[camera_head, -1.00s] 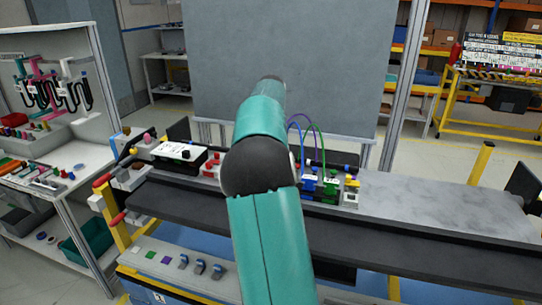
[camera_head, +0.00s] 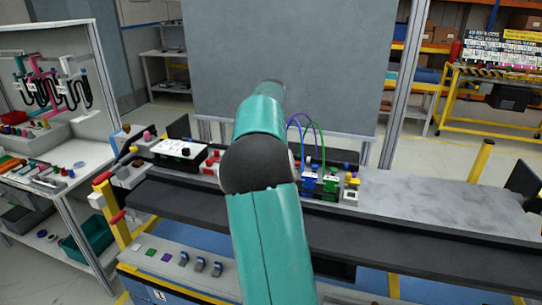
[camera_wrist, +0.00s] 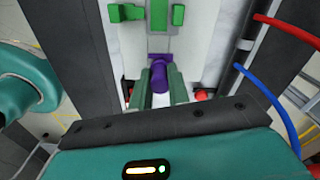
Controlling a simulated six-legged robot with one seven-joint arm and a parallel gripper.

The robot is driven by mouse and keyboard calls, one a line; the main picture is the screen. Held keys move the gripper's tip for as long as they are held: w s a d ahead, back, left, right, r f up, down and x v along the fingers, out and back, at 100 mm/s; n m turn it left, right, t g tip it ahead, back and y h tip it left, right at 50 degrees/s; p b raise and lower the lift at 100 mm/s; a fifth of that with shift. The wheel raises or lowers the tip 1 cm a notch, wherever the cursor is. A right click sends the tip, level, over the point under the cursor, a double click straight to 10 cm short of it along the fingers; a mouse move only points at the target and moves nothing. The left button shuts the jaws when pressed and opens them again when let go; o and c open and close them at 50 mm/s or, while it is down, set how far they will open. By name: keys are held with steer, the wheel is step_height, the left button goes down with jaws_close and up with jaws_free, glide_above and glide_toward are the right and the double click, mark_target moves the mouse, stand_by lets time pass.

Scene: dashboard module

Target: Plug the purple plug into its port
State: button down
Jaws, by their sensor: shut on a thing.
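In the wrist view the purple plug (camera_wrist: 158,77) sits between the two green fingers of my gripper (camera_wrist: 160,74), which is shut on it. More purple shows just ahead of the fingertips; I cannot tell whether it is part of the plug or its port, or how far the plug is in. In the head view my teal arm hides the gripper and the plug. Blue connectors (camera_head: 309,183) and green connectors (camera_head: 330,186) stand on the dashboard bench (camera_head: 420,205) right of my arm. A purple cable arcs above them.
Green blocks (camera_wrist: 126,13) lie ahead of the gripper in the wrist view. A red cable (camera_wrist: 285,28) and a blue cable (camera_wrist: 268,105) run along the right. A white box (camera_head: 178,149) stands on the bench left of my arm. The bench's right part is clear.

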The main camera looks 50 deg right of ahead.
steer(key=shift+f, duration=0.2)
steer(key=c, duration=1.3)
jaws_free()
steer(key=shift+f, duration=0.1)
steer(key=shift+o, duration=0.2)
step_height(320, 180, up, 14)
